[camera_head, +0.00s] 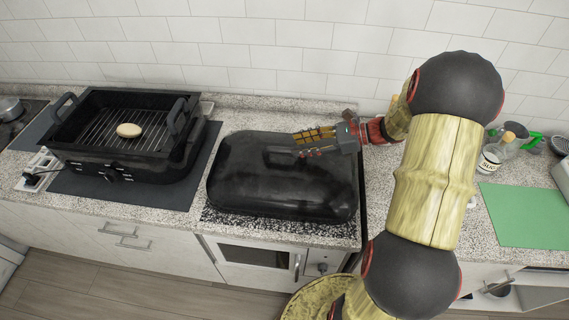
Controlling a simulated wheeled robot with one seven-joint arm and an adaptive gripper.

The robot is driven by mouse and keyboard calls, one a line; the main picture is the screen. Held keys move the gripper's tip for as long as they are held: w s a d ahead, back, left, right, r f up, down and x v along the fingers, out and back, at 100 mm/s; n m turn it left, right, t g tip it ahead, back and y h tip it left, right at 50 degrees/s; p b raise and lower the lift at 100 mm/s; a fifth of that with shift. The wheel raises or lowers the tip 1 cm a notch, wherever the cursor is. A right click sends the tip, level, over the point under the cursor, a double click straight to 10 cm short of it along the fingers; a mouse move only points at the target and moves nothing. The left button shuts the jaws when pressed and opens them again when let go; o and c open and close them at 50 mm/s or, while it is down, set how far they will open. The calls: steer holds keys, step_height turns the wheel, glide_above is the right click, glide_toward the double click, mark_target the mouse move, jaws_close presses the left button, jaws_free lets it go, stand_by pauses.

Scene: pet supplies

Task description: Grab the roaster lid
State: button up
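The roaster lid (250,182) is a large, black, domed cover lying on the counter in the middle of the view. Its handle (279,156) is on top. My gripper (300,142) comes in from the right, with its fingertips at or just above the right end of that handle. I cannot tell whether the fingers touch the handle or are closed around it. The black roaster base (120,165) stands open at the left, with a wire rack and a pale round item (129,130) on it.
A green cutting board (525,214) and a sugar jar (490,158) are on the right counter. A tiled wall (200,45) stands close behind. A stove with a pot (11,108) is at the far left. My arm covers part of the right counter.

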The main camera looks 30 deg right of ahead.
mark_target(284, 148)
steer(key=shift+f+b+x, duration=0.15)
steer(key=shift+b+x, duration=0.25)
steer(key=shift+x, duration=1.2)
steer(key=shift+f+b+x, duration=0.15)
steer(key=shift+b+x, duration=0.25)
steer(key=shift+x, duration=1.2)
steer(key=shift+s, duration=0.15)
steer(key=shift+c, duration=0.9)
steer(key=c, duration=0.8)
jaws_close()
steer(key=shift+d+r, duration=0.1)
steer(key=shift+r, duration=0.05)
